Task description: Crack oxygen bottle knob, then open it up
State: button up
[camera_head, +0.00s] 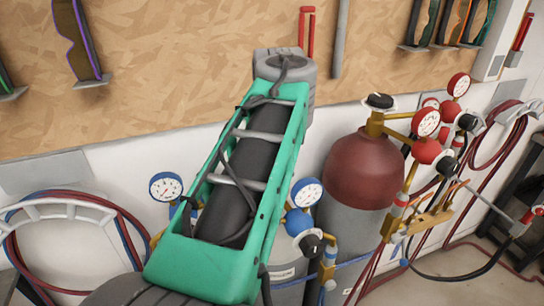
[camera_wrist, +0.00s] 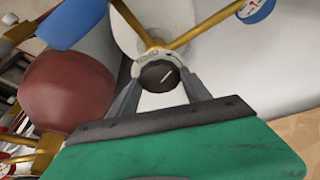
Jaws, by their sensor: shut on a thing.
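The oxygen bottle knob (camera_wrist: 159,76) is a dark round cap with a short white mark, on a brass valve (camera_wrist: 153,42). My gripper (camera_wrist: 160,73) is shut on this knob, with one grey finger on each side of it in the wrist view. The pale oxygen bottle (camera_head: 287,270) shows only in part in the head view, behind my green arm. It has blue regulator gauges (camera_head: 307,193). The knob and my fingers are hidden behind the arm in the head view.
A dark red-topped bottle (camera_head: 368,170) with its own black knob (camera_head: 380,101) and red gauges (camera_head: 427,122) stands close on the right. Blue and red hoses (camera_head: 125,215) hang at the left, and more hang at the far right. A wood-board wall (camera_head: 180,60) is behind.

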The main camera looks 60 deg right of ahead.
jog(key=n+p, duration=0.1)
jog(key=p, duration=0.1)
jog(key=n+p, duration=0.1)
jog(key=shift+s+d+r+n+t+y+p, duration=0.1)
jog(key=shift+s+r+n+t+y+p, duration=0.1)
jog(key=shift+r+n+t+y+p, duration=0.2)
jog(key=n+p, duration=0.1)
jog(key=n, duration=0.1)
jog(key=n+y+p, duration=0.1)
jog(key=p, duration=0.1)
jog(key=shift+d+f+n+t, duration=0.15)
jog(key=shift+n+t, duration=0.25)
jog(key=n+y+p, duration=0.1)
jog(key=n+p, duration=0.1)
jog(key=n, duration=0.1)
jog(key=shift+s+d+f+t, duration=0.1)
jog(key=shift+d+t, duration=0.05)
jog(key=shift+t, duration=0.25)
jog(key=shift+d+f+n+y+p, duration=0.1)
jog(key=shift+n+y+p, duration=0.8)
jog(key=shift+n, duration=0.8)
jog(key=o, duration=1.4)
